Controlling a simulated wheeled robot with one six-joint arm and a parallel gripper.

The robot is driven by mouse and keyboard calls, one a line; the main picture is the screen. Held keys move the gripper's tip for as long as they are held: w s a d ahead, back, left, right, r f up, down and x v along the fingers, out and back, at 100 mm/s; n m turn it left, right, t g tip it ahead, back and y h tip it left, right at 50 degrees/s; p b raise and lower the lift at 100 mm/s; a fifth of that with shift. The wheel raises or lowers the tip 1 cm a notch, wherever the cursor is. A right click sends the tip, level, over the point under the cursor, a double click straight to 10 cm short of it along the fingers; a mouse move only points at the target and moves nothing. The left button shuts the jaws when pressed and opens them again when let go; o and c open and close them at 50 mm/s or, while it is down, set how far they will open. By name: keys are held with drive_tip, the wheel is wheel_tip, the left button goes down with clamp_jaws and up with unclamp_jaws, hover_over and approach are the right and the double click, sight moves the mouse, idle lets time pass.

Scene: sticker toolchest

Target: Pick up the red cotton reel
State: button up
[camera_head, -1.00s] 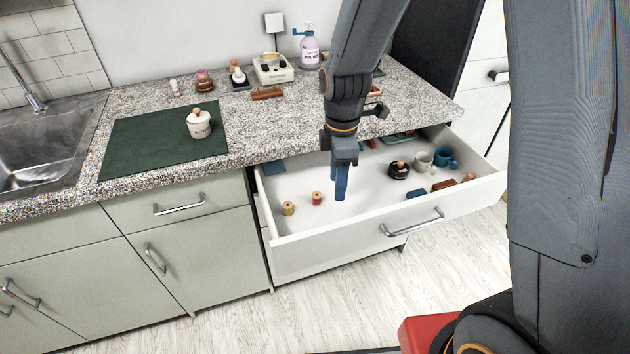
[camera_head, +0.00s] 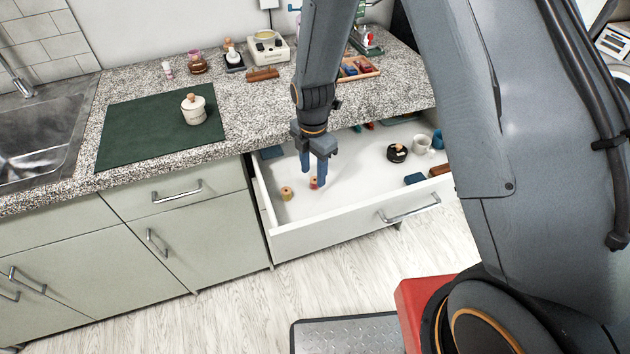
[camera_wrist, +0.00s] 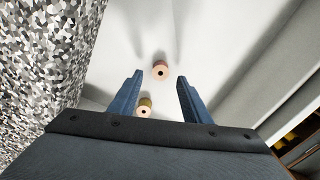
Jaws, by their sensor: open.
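The red cotton reel (camera_head: 313,183) stands in the open drawer, partly hidden behind my gripper's fingers in the head view. In the wrist view the reel (camera_wrist: 160,70) shows its pinkish end with a dark hole, just beyond and between the fingertips. My gripper (camera_head: 314,178) is open and empty, pointing down over the reel. Its two blue fingers (camera_wrist: 158,80) are spread apart in the wrist view. A yellow cotton reel (camera_head: 286,193) stands to the left of the red one. In the wrist view the yellow reel (camera_wrist: 144,107) is near the left finger.
The white drawer (camera_head: 330,233) is pulled out, its front wall near the reels. A black round item (camera_head: 397,153), a white mug (camera_head: 422,144) and a blue mug (camera_head: 438,139) are at its right. The granite worktop (camera_head: 250,110) overhangs behind.

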sight(315, 183)
drive_tip(key=shift+f, duration=1.25)
clamp_jaws()
drive_tip(key=shift+r, duration=0.1)
